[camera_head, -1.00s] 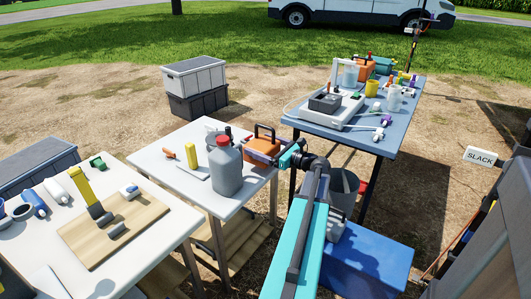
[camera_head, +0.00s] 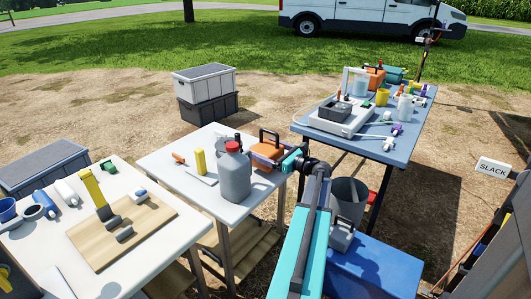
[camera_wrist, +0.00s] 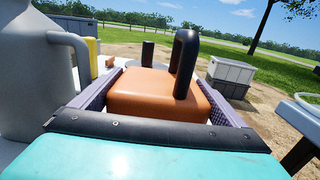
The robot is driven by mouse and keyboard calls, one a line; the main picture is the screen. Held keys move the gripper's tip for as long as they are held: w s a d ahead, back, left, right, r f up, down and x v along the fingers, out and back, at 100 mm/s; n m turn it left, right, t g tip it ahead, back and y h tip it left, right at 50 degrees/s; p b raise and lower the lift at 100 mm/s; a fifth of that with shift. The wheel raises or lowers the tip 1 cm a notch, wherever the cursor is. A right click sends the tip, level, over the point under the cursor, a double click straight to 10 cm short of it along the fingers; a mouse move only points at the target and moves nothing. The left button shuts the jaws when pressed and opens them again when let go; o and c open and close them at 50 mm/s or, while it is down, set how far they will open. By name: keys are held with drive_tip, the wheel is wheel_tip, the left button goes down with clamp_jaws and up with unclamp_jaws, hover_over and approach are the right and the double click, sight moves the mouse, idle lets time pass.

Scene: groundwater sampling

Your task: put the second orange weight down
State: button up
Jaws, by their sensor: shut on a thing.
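My gripper (camera_head: 283,157) is shut on an orange weight (camera_head: 266,151) with a dark upright handle. The weight is at the right end of the middle white table (camera_head: 165,157), just behind and right of the grey jug with a red cap (camera_head: 234,178). In the wrist view the orange weight (camera_wrist: 150,92) sits upright between the two purple jaw pads. I cannot tell whether its underside, which is hidden, touches the tabletop. Another orange weight (camera_head: 374,77) stands on the far blue table (camera_head: 388,146).
The grey jug (camera_wrist: 32,75) is close on the left in the wrist view. A yellow cylinder (camera_head: 200,161) and an orange-handled tool (camera_head: 179,158) are on the middle table. A grey bucket (camera_head: 349,200) and a blue box (camera_head: 372,262) stand right of it. Stacked crates (camera_head: 204,92) stand behind.

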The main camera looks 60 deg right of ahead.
drive_tip(key=shift+f, duration=1.3)
drive_tip(key=shift+f, duration=0.1)
drive_tip(key=o, duration=1.8)
drive_tip(key=shift+f, duration=0.15)
drive_tip(key=shift+c, duration=0.2)
drive_tip(key=shift+s, duration=0.1)
drive_tip(key=s, duration=1.2)
drive_tip(key=shift+a, duration=0.45)
